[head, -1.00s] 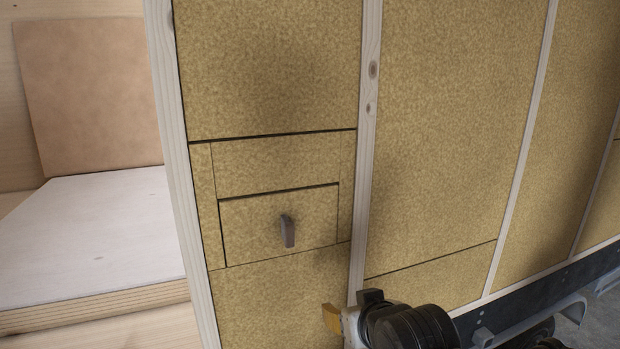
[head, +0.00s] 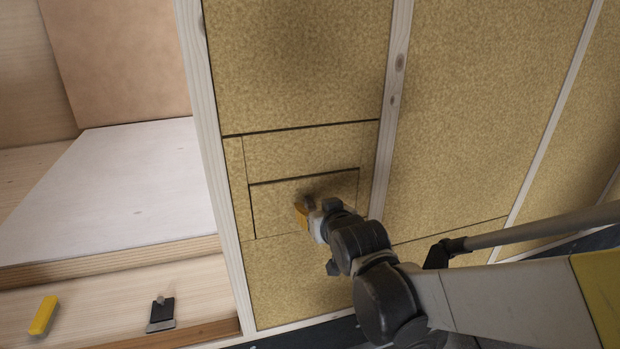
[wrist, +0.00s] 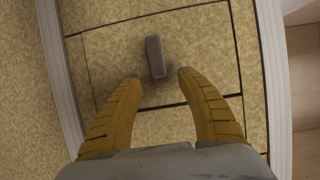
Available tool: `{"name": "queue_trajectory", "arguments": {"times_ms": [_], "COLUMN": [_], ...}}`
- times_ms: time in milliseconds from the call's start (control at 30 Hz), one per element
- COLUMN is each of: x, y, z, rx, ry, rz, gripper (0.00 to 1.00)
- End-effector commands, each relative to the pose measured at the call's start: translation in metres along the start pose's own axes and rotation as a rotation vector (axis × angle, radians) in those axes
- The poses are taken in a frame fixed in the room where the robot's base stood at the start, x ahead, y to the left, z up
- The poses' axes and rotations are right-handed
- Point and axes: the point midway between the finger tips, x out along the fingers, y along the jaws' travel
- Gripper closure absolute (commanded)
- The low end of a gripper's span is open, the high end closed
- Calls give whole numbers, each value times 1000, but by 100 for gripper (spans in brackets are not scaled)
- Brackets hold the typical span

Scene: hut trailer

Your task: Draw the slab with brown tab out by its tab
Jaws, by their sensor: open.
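The slab with brown tab (head: 275,205) is a small tan rectangular panel set in the wall, outlined by dark gaps. It also fills the middle of the wrist view (wrist: 205,65). Its brown tab (wrist: 155,57) sticks out of its face. In the head view the tab (head: 308,199) is mostly hidden by my gripper (head: 305,212). In the wrist view my gripper (wrist: 158,78) is open, with its two yellow fingers pointing toward the tab. The tab stands just beyond the fingertips, roughly centred between them. No contact shows.
Pale wooden studs (head: 213,160) (head: 392,110) flank the slab's bay. At left lie a white board (head: 125,190), a yellow block (head: 43,316) and a black-and-grey tool (head: 161,314) on a wooden floor. Tan panels fill the neighbouring bays.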

Motion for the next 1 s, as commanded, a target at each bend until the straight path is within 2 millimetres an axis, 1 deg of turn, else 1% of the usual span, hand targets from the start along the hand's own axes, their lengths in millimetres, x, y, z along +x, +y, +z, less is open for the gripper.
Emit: {"name": "queue_trajectory", "arguments": {"times_ms": [33, 100, 200, 300, 433, 633, 667, 700, 767, 800, 1000], "x": [9, 19, 31, 38, 42, 42, 42, 42, 42, 42, 42], "y": [0, 0, 0, 0, 0, 0, 0, 0, 0, 0, 0], "z": [-1, 0, -1, 0, 0, 0, 0, 0, 0, 0, 0], "rx": [0, 0, 0, 0, 0, 0, 0, 0, 0, 0, 0], "ry": [0, 0, 0, 0, 0, -1, -1, -1, -1, -1, 0], "rz": [0, 0, 0, 0, 0, 0, 0, 0, 0, 0, 0], "gripper": [55, 55, 55, 55, 55, 55, 56, 68, 87, 99, 100]}}
